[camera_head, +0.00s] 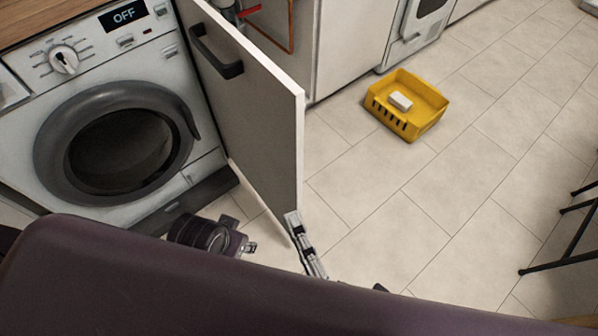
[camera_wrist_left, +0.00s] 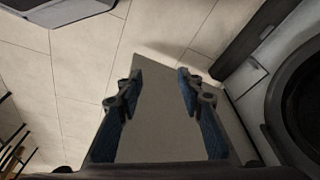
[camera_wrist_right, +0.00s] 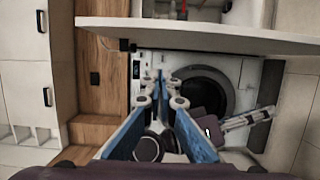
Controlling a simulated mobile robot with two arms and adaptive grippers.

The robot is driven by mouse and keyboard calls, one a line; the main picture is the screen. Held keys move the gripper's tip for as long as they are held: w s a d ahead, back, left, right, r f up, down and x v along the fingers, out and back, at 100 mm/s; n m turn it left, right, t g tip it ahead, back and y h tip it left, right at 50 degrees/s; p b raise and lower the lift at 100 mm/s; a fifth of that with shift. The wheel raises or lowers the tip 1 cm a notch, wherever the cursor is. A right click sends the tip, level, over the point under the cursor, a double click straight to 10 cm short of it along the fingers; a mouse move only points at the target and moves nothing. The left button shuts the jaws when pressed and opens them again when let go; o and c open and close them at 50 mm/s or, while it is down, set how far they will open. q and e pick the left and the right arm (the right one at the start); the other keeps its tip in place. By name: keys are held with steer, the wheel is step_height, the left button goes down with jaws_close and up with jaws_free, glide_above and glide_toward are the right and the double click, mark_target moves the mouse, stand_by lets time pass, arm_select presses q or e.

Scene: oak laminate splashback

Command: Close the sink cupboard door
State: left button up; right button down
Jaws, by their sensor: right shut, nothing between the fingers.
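The sink cupboard door (camera_head: 258,110) stands open, a grey panel with white edges and a dark bar handle (camera_head: 215,52). In the right wrist view, the door (camera_wrist_right: 200,36) runs across the top, beyond my right gripper. My right gripper (camera_head: 299,228) is shut and empty, overlapping the door's lower front corner in the head view; contact is unclear. My left gripper (camera_wrist_left: 160,90) is open, with the grey panel (camera_wrist_left: 165,125) showing between and beyond its fingers. In the head view, my left gripper (camera_head: 244,245) is low on the washer side, partly hidden.
A washing machine (camera_head: 30,130) stands left of the door. Red pipework (camera_head: 249,11) shows in the open cupboard. A yellow basket (camera_head: 425,125) holding a white block (camera_head: 400,101) sits on the tiled floor to the right. Dark furniture legs (camera_head: 560,255) stand far right. The floor between is clear.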

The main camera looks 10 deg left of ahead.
mark_target(293, 169)
steer(key=shift+w+a, duration=0.55)
steer(key=shift+w, duration=1.3)
steer(key=shift+w+a, duration=0.5)
steer(key=shift+w, duration=1.35)
steer(key=shift+w+a, duration=0.55)
steer(key=shift+w, duration=1.3)
steer(key=shift+d, duration=0.1)
